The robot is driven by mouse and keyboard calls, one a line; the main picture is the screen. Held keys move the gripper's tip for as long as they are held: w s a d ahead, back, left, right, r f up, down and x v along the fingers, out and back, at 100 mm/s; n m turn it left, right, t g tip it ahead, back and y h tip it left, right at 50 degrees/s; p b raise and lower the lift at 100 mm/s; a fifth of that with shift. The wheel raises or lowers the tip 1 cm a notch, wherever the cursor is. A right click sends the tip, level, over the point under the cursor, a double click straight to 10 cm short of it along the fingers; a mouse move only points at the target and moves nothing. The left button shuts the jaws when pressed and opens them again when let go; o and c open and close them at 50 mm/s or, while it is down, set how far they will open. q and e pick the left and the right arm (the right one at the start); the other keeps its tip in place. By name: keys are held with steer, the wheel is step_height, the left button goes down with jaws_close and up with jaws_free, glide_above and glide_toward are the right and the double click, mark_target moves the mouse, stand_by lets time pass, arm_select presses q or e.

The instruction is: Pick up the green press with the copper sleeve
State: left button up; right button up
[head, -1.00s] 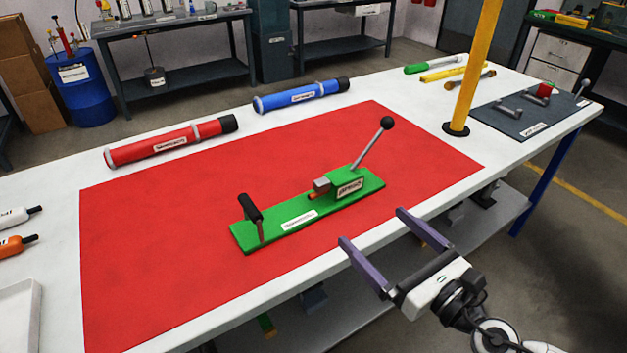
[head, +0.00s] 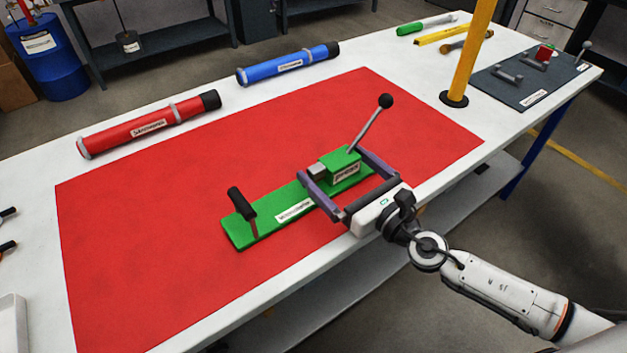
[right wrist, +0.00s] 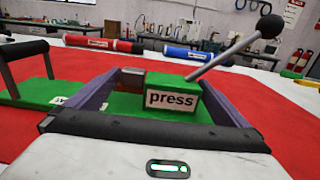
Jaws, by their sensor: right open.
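The green press (head: 258,223) lies on the red mat (head: 150,250), with a black-topped handle post at its left end and a lever with a black ball rising at its right. Its block, labelled "press" (right wrist: 172,100), also shows in the right wrist view. My right gripper (head: 332,161) is open, its two purple fingers on either side of the block. In the right wrist view the block sits between the fingers, with the palm behind it; I cannot tell whether they touch. A brownish copper part (right wrist: 130,80) shows beside the block there. My left gripper is not in view.
A red tube (head: 150,125) and a blue tube (head: 290,64) lie along the table's far side. A yellow post (head: 468,50) stands at the right, near a dark board (head: 525,85) with small parts. The mat around the press is clear.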

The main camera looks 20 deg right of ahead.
steer(key=shift+x, duration=1.1)
steer(key=c, duration=1.5)
steer(key=shift+r, duration=0.2)
steer(key=shift+c, duration=0.2)
steer(key=shift+r, duration=0.1)
